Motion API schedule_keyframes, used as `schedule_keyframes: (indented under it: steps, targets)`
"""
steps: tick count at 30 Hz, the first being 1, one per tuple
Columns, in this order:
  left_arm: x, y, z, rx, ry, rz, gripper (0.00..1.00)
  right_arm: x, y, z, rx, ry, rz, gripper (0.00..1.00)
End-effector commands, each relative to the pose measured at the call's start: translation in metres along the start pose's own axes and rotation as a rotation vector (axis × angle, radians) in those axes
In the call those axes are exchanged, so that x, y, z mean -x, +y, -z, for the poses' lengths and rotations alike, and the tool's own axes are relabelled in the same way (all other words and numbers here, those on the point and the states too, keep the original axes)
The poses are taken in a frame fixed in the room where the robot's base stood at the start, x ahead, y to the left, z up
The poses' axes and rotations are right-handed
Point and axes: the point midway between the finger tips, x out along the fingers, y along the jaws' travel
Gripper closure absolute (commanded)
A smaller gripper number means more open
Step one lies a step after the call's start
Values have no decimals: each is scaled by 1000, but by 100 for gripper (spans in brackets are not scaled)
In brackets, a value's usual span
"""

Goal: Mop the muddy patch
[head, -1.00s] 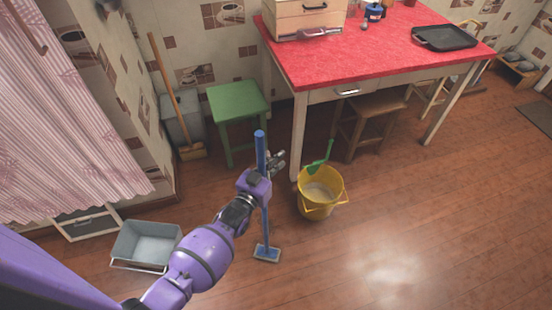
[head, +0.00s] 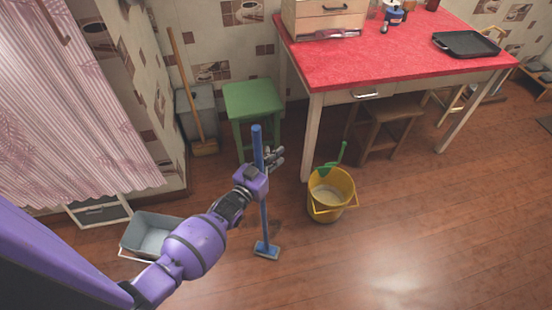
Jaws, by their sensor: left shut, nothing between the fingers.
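A mop with a blue handle (head: 264,215) stands nearly upright on the wooden floor, its flat blue-and-grey head (head: 266,250) at the bottom. My left gripper (head: 277,156) is shut, with its fingers right by the upper part of the handle. The handle crosses in front of the hand, so any contact is hard to see. My right gripper is not in view. No muddy patch can be made out on the floor in view; a pale glare (head: 400,255) lies at the lower right.
A yellow bucket (head: 332,208) with a green-handled tool (head: 336,160) in it stands right of the mop. A grey basin (head: 147,236) is at left. A green stool (head: 252,97), broom (head: 187,90) and red-topped table (head: 390,58) stand behind. Floor at lower right is clear.

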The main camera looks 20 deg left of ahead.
Motion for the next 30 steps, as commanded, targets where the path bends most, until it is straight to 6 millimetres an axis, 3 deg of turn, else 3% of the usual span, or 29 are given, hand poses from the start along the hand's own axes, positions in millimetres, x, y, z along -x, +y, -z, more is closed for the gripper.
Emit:
schedule_keyframes:
  steps: [6,20,30]
  targets:
    - [-16,-16,-3,-2,2,-1,100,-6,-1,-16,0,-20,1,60]
    - [-20,-22,-3,-4,-2,0,100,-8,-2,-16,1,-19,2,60]
    - [-42,-46,-5,-7,-4,0,100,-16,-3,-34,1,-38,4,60]
